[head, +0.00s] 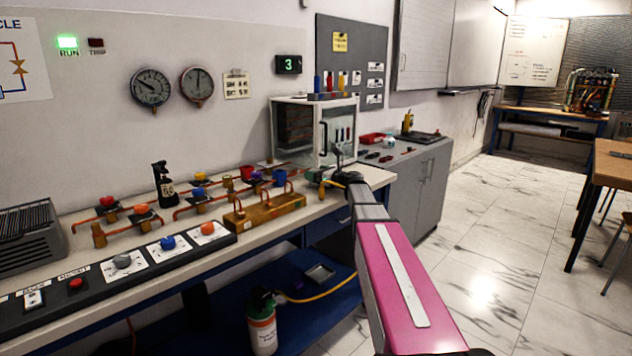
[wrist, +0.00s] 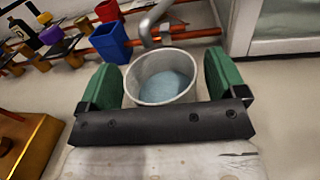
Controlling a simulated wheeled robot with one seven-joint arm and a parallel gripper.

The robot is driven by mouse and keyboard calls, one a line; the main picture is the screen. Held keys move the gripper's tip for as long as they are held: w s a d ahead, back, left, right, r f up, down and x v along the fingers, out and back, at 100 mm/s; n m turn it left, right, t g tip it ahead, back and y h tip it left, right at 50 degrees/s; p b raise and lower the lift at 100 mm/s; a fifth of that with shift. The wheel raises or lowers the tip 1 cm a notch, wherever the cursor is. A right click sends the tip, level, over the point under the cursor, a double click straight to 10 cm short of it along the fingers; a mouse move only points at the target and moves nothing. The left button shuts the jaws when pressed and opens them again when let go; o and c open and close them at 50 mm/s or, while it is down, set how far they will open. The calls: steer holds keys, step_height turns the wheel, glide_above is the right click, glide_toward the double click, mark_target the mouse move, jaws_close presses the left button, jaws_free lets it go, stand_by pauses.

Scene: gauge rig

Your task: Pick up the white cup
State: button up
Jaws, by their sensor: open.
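The white cup (wrist: 163,92) stands upright in the wrist view, with a round rim and a bluish-grey inside. My gripper (wrist: 161,80) is open, with one green finger to the left of the cup and one to the right. A narrow gap seems to show at the sides, but I cannot tell whether either finger touches it. The near lower part of the cup is hidden behind my dark gripper bar. In the head view, my arm reaches to the bench in front of the glass cabinet, and I cannot make out the cup there.
A blue square container (wrist: 114,42) stands just left of the cup. A grey curved spout (wrist: 152,22) and a red pipe (wrist: 190,34) lie close behind it. The glass cabinet (head: 298,130) stands behind my gripper. A brass block (head: 265,211) sits to the left.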

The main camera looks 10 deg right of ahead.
steer(key=c, duration=1.1)
steer(key=shift+r, duration=0.15)
